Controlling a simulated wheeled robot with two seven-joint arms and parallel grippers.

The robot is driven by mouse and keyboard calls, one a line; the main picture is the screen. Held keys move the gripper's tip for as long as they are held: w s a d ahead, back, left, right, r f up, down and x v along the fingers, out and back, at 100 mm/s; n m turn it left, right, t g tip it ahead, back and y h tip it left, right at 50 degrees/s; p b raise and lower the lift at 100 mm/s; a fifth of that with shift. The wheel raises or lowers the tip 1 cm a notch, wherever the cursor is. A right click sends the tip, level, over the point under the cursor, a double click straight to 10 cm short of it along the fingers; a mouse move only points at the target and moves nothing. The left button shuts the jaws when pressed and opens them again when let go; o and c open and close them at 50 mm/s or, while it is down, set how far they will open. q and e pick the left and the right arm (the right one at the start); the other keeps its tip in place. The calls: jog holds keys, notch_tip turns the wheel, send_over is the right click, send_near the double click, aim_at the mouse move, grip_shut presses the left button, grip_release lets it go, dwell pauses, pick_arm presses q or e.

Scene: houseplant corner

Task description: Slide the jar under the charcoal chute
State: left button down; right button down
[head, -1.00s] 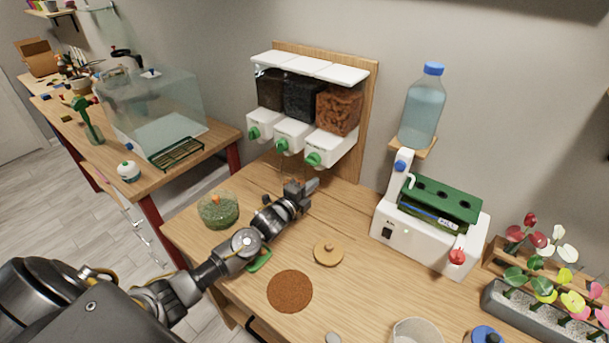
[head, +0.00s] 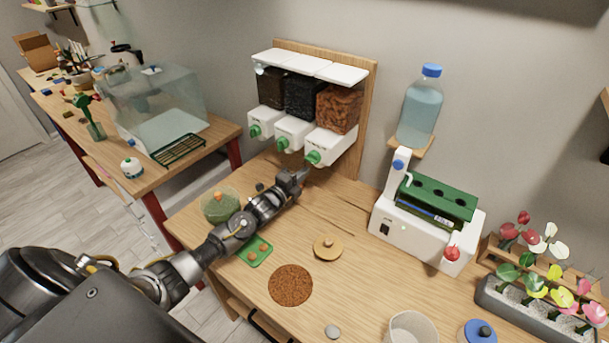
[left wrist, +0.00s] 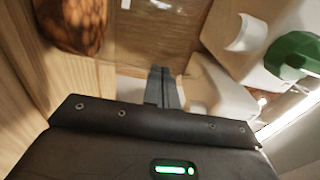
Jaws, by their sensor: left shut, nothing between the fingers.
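The charcoal chute (head: 293,132) is the white middle spout with a green knob, under the black-filled bin (head: 304,97) of the wall dispenser. My left gripper (head: 299,178) is low over the table just below the chutes. Its fingers (left wrist: 164,84) are shut together and empty in the left wrist view. I cannot clearly make out a jar under the chutes; the gripper and arm cover part of that spot. A clear, open container (head: 412,328) stands at the front edge of the picture; I cannot tell whether it is the jar. My right gripper is out of view.
A moss-filled glass bowl (head: 215,208) and a green tray (head: 247,262) lie beside my left arm. A wooden lid (head: 328,248), a brown round mat (head: 290,286) and a white machine (head: 420,238) are to the right. Bare wood lies between lid and machine.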

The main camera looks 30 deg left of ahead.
pick_arm(q)
jog(key=shift+s+a+f, duration=0.1)
jog(key=shift+a, duration=0.65)
jog(key=shift+d, duration=0.35)
jog(key=d, duration=0.3)
jog(key=shift+s+f, duration=0.15)
jog(key=shift+f, duration=0.05)
jog(key=s, duration=0.2)
jog(key=s+a+b, duration=0.1)
jog(key=s, duration=0.2)
jog(key=s+b, duration=0.1)
jog(key=s, duration=0.2)
jog(key=shift+a+r, duration=0.15)
jog(key=shift+s+r, duration=0.1)
jog(key=shift+s, duration=0.35)
